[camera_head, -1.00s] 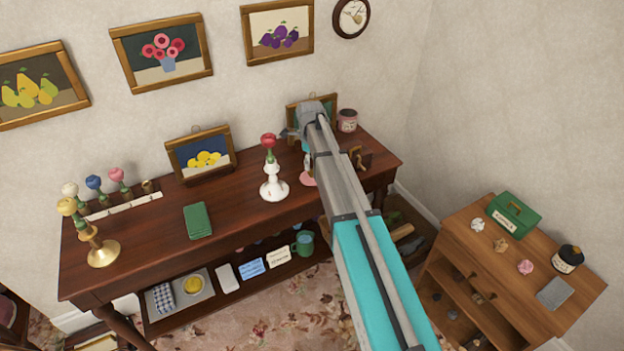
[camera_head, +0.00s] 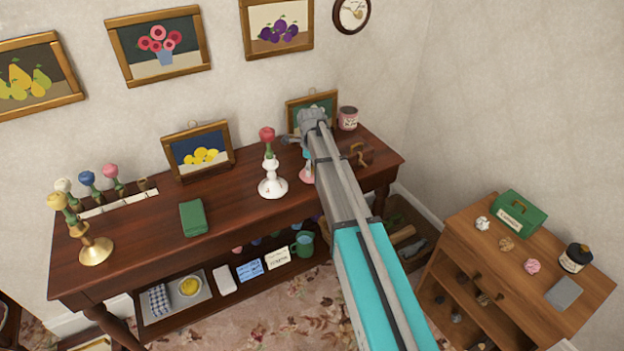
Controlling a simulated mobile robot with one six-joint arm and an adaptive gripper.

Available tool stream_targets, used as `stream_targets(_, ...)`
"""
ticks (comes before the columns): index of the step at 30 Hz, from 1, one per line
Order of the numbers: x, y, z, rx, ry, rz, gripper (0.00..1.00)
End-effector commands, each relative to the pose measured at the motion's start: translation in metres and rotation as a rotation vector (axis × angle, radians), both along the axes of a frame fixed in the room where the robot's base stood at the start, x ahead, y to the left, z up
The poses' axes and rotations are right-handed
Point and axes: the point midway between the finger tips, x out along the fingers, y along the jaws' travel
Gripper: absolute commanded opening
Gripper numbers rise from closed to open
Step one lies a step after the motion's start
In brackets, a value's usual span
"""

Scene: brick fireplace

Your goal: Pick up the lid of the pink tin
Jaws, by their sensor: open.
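The pink tin (camera_head: 348,119) stands at the back right of the dark wooden table, just right of my wrist. It has a pale label and a dark top. I cannot tell whether that top is a lid or an opening. My gripper (camera_head: 291,139) is open above the back of the table, to the left of the tin and apart from it. It points left, near the red flower, and is partly hidden by my own wrist. I see nothing in it.
A white candlestick (camera_head: 272,184) holding a red flower stands near my gripper. A pink object (camera_head: 306,175) is partly hidden by my arm. A framed picture (camera_head: 296,104) leans behind my wrist. A brown box (camera_head: 358,153) lies right of my arm.

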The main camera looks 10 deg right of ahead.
Motion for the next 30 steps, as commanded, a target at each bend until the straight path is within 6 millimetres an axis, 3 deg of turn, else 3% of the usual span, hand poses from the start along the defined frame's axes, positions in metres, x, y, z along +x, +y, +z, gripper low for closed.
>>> stream_targets(4, 0.0000, 0.0002, -0.0073, 0.000, 0.000, 0.000, 0.81)
stream_targets(23, 0.0000, 0.0007, -0.0069, 0.000, 0.000, 0.001, 0.81)
stream_targets(30, 0.0000, 0.0008, -0.0069, 0.000, 0.000, 0.001, 0.37)
